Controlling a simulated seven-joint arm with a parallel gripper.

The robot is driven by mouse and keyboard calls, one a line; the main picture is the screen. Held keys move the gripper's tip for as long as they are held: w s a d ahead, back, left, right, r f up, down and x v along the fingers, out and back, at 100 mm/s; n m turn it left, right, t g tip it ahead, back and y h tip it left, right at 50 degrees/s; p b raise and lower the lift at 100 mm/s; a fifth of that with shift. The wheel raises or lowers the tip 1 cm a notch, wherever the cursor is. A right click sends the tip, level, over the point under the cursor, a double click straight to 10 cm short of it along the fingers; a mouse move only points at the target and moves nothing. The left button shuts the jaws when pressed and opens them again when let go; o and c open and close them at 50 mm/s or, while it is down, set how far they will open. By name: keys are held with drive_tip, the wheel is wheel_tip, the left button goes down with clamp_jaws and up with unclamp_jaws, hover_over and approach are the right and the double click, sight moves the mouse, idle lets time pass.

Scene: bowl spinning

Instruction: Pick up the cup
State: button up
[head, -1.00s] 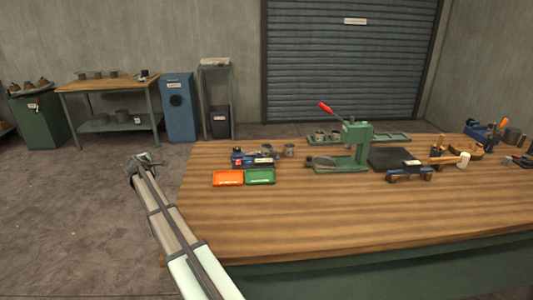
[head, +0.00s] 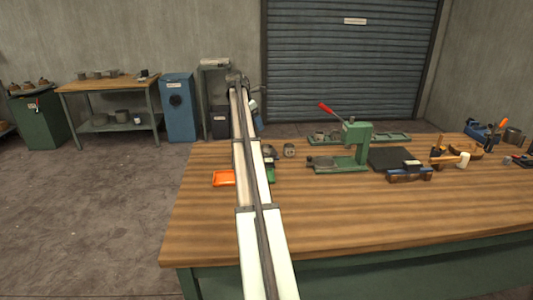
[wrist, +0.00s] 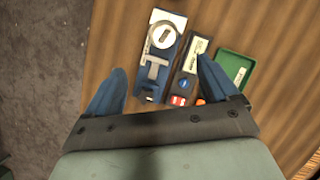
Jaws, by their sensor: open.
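No object is plainly a cup. A small grey metal cylinder, perhaps the cup (head: 289,151), stands on the workbench right of my arm in the head view. I cannot make it out surely in the wrist view. My gripper (wrist: 162,65) is open and empty, pointing down above the bench's left part. Between its blue fingers, and below them, lies a blue-and-grey device with a metal ring (wrist: 162,35). In the head view my arm hides part of the bench and the fingers are too small to read.
On the wooden workbench (head: 400,220) are an orange tray (head: 223,179), a green tray (wrist: 235,68) partly hidden by my arm in the head view, and a green press (head: 352,147) with a red lever. Tools crowd the right end. The front of the bench is clear.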

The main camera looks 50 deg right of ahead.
hover_over(267, 151)
drive_tip(key=w, duration=0.3)
drive_tip(key=f, duration=0.7)
drive_tip(key=shift+a+f, duration=0.2)
drive_tip(key=shift+f, duration=0.15)
drive_tip(key=shift+x, duration=2.65)
drive_tip(key=shift+s+a, duration=0.1)
drive_tip(key=shift+s, duration=0.05)
drive_tip(key=c, duration=1.2)
drive_tip(key=shift+r, duration=0.15)
